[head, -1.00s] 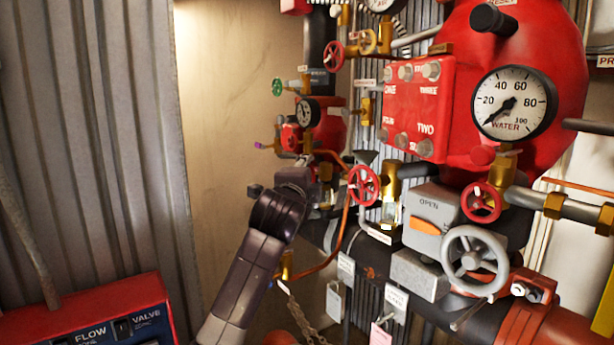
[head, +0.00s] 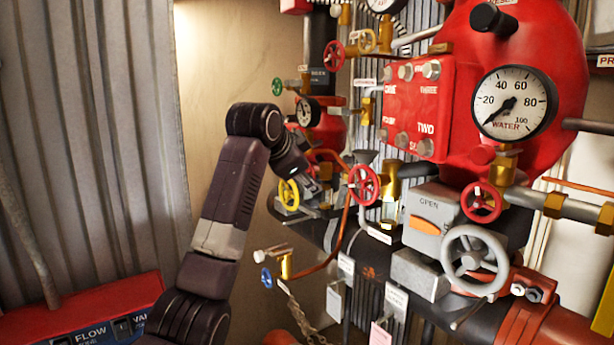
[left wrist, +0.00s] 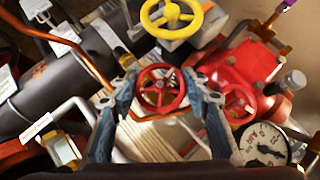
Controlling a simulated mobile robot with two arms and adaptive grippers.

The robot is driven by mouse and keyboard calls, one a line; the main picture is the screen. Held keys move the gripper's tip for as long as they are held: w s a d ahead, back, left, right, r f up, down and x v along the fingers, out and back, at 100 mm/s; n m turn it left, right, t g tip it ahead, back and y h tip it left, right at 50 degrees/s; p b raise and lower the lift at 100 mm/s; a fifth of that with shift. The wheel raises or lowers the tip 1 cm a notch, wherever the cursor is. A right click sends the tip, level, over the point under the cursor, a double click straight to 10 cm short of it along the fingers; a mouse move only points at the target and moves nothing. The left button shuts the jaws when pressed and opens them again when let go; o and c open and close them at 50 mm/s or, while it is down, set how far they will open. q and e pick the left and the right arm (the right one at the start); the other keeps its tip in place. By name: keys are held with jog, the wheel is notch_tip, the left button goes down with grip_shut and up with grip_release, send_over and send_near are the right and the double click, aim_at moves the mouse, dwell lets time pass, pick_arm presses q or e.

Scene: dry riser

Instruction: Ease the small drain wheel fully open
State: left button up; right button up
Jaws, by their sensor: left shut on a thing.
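A small red handwheel (left wrist: 162,90) sits between the two fingers of my left gripper (left wrist: 163,94) in the left wrist view. The fingers are closed in on its rim from both sides. In the head view my left gripper (head: 312,188) reaches among the small valves, and my arm and fingers hide most of that wheel. No readable label marks which wheel is the drain wheel.
A yellow wheel (head: 288,193) stands close by and also shows in the left wrist view (left wrist: 172,17). Another red wheel (left wrist: 238,104) and a gauge (left wrist: 262,146) are near the fingers. A red wheel (head: 363,185) and a blue wheel (head: 266,278) are also around.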

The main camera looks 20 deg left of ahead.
pick_arm(q)
jog(key=shift+f+n+g+h, duration=0.1)
jog(key=shift+n+g+h, duration=0.2)
jog(key=shift+g, duration=0.2)
jog(key=o, duration=1.2)
jog(key=shift+c, duration=0.2)
